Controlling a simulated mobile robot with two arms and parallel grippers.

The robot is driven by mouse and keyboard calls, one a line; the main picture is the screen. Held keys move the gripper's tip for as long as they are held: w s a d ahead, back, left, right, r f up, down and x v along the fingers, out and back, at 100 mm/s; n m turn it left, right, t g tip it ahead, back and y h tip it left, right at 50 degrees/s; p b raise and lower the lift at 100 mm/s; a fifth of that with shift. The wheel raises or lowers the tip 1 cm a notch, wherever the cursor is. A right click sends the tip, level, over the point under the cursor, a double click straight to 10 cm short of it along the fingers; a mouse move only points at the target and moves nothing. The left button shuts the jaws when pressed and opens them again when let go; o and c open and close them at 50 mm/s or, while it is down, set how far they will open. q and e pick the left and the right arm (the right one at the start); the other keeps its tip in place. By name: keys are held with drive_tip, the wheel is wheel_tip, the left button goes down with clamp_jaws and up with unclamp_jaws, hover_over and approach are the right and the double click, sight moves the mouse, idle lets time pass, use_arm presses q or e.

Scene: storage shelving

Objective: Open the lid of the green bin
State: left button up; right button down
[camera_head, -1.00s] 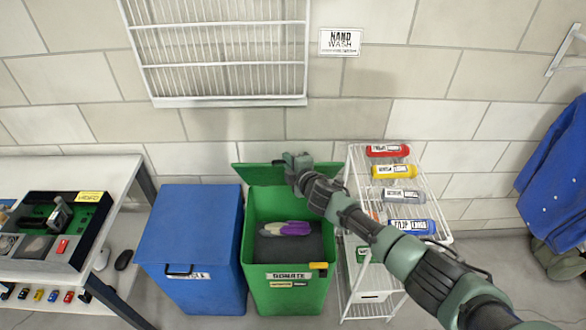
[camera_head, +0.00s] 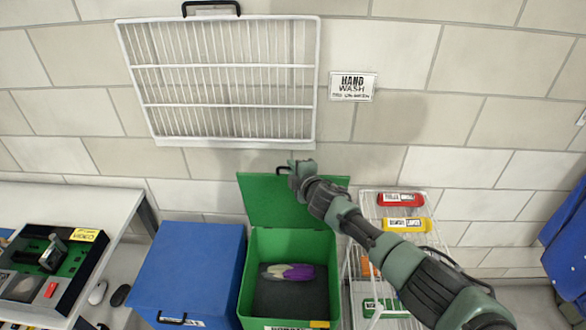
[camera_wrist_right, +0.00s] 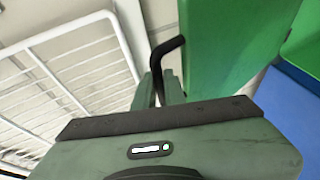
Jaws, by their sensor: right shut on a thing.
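The green bin (camera_head: 245,290) stands against the wall, its top uncovered. Its lid (camera_head: 262,200) is swung up and back near the wall, steeply raised. A purple and white item (camera_head: 290,271) lies inside on a dark surface. My right gripper (camera_head: 296,168) is at the lid's upper edge, shut on the black lid handle (camera_head: 281,170). In the right wrist view the bent handle (camera_wrist_right: 160,62) runs between the fingers, beside the green lid (camera_wrist_right: 225,45). My left gripper is not in view.
A closed blue bin (camera_head: 195,265) stands just left of the green bin. A white wire grid (camera_head: 220,105) hangs on the wall above. A table (camera_head: 75,200) is at the left.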

drive_tip(key=c, duration=1.5)
unclamp_jaws()
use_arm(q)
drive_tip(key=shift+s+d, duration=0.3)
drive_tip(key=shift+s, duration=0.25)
use_arm(e)
drive_tip(key=shift+s, duration=0.1)
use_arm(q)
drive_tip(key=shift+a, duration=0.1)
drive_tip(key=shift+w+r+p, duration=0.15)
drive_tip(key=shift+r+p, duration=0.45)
use_arm(e)
drive_tip(key=v, duration=0.7)
drive_tip(key=shift+s+d+r, duration=0.15)
drive_tip(key=shift+s+d, duration=0.05)
drive_tip(key=shift+s, duration=0.1)
